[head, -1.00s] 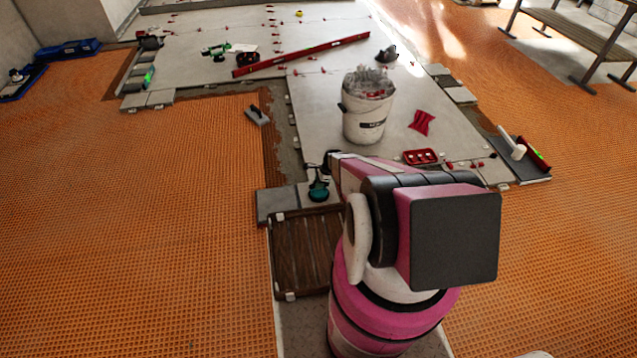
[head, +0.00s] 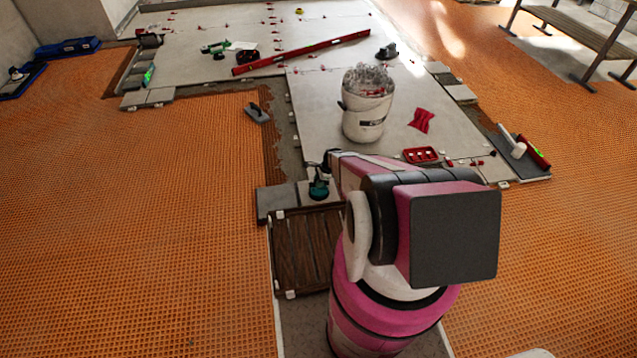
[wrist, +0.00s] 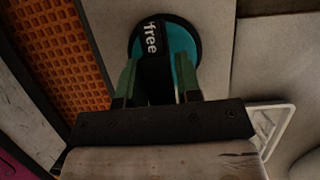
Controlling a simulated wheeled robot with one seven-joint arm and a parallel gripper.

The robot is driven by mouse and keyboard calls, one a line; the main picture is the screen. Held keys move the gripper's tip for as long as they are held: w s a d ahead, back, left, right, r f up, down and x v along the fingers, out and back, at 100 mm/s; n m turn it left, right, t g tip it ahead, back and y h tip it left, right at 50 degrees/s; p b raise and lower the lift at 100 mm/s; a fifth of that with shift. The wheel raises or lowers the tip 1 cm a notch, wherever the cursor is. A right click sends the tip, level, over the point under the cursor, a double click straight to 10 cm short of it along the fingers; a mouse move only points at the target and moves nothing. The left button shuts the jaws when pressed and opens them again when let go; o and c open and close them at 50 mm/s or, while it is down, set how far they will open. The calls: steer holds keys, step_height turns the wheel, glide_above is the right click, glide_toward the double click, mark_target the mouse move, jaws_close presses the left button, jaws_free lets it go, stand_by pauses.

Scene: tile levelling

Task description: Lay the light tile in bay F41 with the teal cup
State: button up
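The teal cup (head: 318,190), a round teal disc with a black handle, sits on a light tile (head: 306,197) at the near end of the paved strip. In the wrist view the teal cup (wrist: 184,48) shows white lettering "free" on its handle. My gripper (wrist: 156,75) is low over the cup with a green finger on each side of the handle. I cannot tell whether the fingers press on it. In the head view my arm partly hides the cup and tile. No F41 marking is legible.
A darker grey tile (head: 276,204) lies left of the light one, and a brown slatted panel (head: 305,250) lies in front. A white bucket (head: 366,118), a red tray (head: 421,155) and a long red level (head: 300,54) stand or lie on the paving. Orange matting (head: 120,210) is open at left.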

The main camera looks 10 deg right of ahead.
steer(key=shift+o, duration=1.2)
steer(key=shift+r, duration=0.1)
steer(key=v, duration=1)
steer(key=shift+d+r, duration=0.1)
steer(key=shift+r, duration=0.3)
steer(key=s+a+r+n+h, duration=0.1)
steer(key=s+r+n, duration=0.5)
steer(key=r, duration=0.5)
steer(key=s+a+r+n+h, duration=0.1)
steer(key=s+r+n+h, duration=0.1)
steer(key=s+r+n, duration=0.4)
steer(key=s+a+r+n+h, duration=0.1)
steer(key=s+a+r+n, duration=0.1)
steer(key=s+r+n, duration=0.3)
steer(key=s+r, duration=0.4)
steer(key=r, duration=0.7)
steer(key=shift+s+r+n+h, duration=0.15)
steer(key=shift+r+n+h, duration=0.15)
steer(key=shift+r+n, duration=0.1)
